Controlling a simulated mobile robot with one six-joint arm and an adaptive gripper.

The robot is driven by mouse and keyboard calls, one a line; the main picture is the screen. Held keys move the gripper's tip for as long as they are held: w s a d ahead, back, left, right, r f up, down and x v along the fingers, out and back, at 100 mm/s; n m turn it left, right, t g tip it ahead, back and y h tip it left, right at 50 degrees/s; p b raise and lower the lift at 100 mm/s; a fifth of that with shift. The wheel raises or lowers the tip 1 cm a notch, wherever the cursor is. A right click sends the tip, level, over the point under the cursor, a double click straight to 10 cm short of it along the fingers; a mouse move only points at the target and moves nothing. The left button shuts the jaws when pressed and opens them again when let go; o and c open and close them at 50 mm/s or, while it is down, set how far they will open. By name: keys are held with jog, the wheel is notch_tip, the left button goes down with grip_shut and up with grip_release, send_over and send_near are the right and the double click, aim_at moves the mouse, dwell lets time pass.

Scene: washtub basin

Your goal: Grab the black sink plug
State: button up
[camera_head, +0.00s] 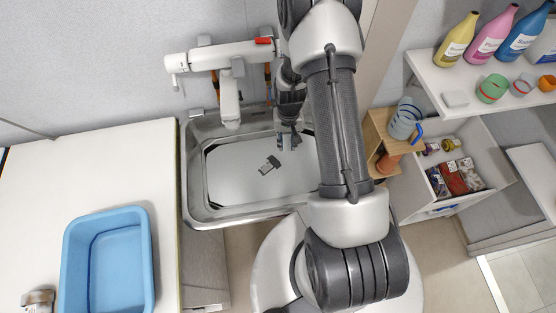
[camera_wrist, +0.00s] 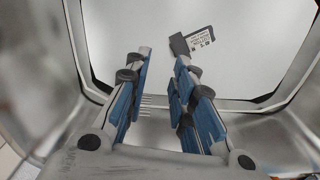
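A small black piece with a white printed label, seemingly the sink plug (camera_head: 270,165), lies on the floor of the metal sink (camera_head: 200,203). In the wrist view the black piece (camera_wrist: 180,44) shows just beyond the right fingertip, with its label (camera_wrist: 200,38) to the right of it. My gripper (camera_head: 288,141) is over the sink, behind and a little right of the piece in the head view. In the wrist view my gripper (camera_wrist: 164,60) is open, with nothing between its blue-padded fingers. The right fingertip is close to the piece; I cannot tell whether they touch.
A white tap (camera_head: 229,92) hangs over the sink's back left. The sink walls (camera_wrist: 95,50) surround my gripper. A blue tub (camera_head: 108,262) stands on the left counter. A jug (camera_head: 405,119) stands on a wooden shelf to the right, with bottles (camera_head: 492,35) farther right.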

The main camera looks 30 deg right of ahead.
jog(key=b, duration=0.4)
send_near(286, 165)
notch_tip(286, 165, down, 6)
jog(key=shift+w+r, duration=0.1)
jog(key=shift+r, duration=0.15)
jog(key=f, duration=0.1)
jog(key=f+b, duration=0.1)
jog(key=f, duration=0.2)
jog(key=shift+s+a+f+b, duration=0.15)
jog(key=shift+s+f+b, duration=0.15)
jog(key=shift+s+f, duration=0.1)
jog(key=shift+f, duration=0.3)
jog(key=shift+w, duration=0.2)
jog(key=shift+o, duration=0.6)
jog(key=shift+r, duration=0.15)
jog(key=c, duration=0.7)
grip_shut()
